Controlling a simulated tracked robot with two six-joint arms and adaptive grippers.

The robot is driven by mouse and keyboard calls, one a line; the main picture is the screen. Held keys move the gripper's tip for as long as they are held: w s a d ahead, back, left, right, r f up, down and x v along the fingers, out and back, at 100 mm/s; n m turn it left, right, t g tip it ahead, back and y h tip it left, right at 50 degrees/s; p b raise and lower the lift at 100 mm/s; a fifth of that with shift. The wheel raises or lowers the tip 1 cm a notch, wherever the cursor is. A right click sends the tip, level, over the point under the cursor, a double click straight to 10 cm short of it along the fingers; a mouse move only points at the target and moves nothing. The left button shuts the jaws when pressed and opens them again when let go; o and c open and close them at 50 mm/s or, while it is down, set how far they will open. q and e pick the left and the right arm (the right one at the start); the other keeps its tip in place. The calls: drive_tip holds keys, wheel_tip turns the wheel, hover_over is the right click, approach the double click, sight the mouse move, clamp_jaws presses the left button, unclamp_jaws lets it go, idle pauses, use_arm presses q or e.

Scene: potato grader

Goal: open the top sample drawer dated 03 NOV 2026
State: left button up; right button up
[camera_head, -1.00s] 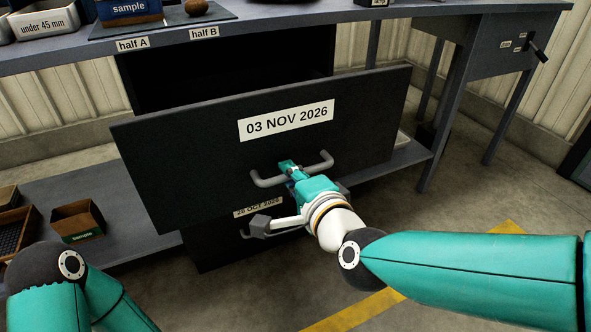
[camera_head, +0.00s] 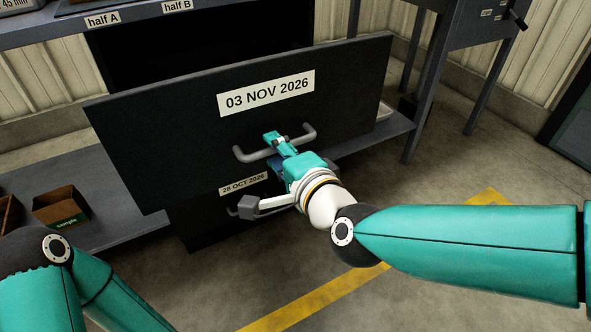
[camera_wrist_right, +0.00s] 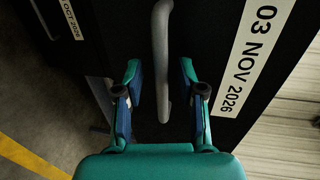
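The top drawer's dark front (camera_head: 170,150) bears the label 03 NOV 2026 (camera_head: 267,93) and stands out from the cabinet, with a dark gap behind its upper edge. Its grey bar handle (camera_head: 307,133) also shows in the right wrist view (camera_wrist_right: 161,50). My right gripper (camera_head: 275,141) is at the handle's middle. In the wrist view its fingers (camera_wrist_right: 162,90) stand either side of the bar, with a visible gap on each side. My left arm shows at the lower left; its gripper is out of view.
A lower drawer labelled 28 OCT 2026 (camera_head: 244,183) sits beneath, its handle partly hidden by my right wrist. A worktop (camera_head: 140,22) lies above. A small brown box (camera_head: 60,207) stands on the low shelf at left. The floor (camera_head: 440,180) at right is clear.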

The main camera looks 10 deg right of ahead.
drive_tip(key=v, duration=1)
drive_tip(key=shift+s, duration=0.2)
drive_tip(key=shift+f, duration=0.1)
